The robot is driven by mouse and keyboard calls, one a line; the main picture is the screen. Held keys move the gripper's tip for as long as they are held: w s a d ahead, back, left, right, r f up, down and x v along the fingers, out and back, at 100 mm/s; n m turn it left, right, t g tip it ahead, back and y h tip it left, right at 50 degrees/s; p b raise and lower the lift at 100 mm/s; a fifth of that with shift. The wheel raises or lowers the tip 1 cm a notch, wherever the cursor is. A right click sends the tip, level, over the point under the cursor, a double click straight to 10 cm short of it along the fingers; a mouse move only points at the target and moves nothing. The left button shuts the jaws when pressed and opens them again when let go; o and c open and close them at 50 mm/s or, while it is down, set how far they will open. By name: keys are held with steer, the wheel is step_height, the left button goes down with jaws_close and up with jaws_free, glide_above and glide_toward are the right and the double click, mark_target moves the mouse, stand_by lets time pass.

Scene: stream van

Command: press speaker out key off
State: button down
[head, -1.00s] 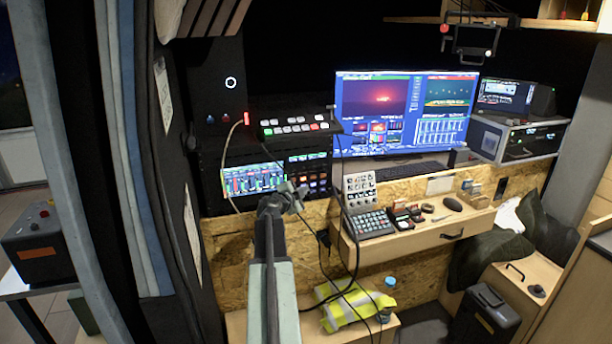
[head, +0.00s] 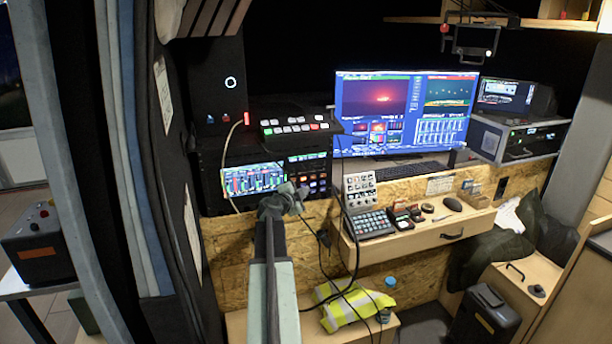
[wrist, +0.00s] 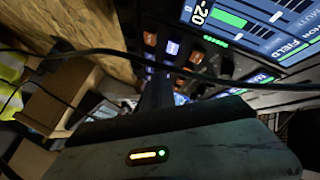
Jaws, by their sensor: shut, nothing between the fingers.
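A rack unit (head: 256,182) with a bright audio-meter screen stands at the left of the desk. Right of its screen is a panel of small lit keys (head: 309,166), some orange, some blue-white. In the wrist view, orange and blue keys (wrist: 171,48) show beyond my fingers. I cannot read which key is speaker out, or whether it is on. My gripper (head: 300,193) is shut and empty, in front of the panel's lower part. In the wrist view my dark gripper (wrist: 157,92) points at the keys; I cannot tell whether it touches any.
A black cable (wrist: 110,52) crosses the wrist view close to my gripper. A switcher (head: 295,125) with lit buttons sits above the rack unit. A desk with a keypad (head: 369,224) and a large monitor (head: 405,112) are to the right.

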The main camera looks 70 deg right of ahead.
steer(key=shift+s+a, duration=0.15)
steer(key=s+a, duration=0.3)
steer(key=a, duration=0.1)
steer(key=shift+s+a, duration=0.25)
steer(key=shift+s, duration=0.1)
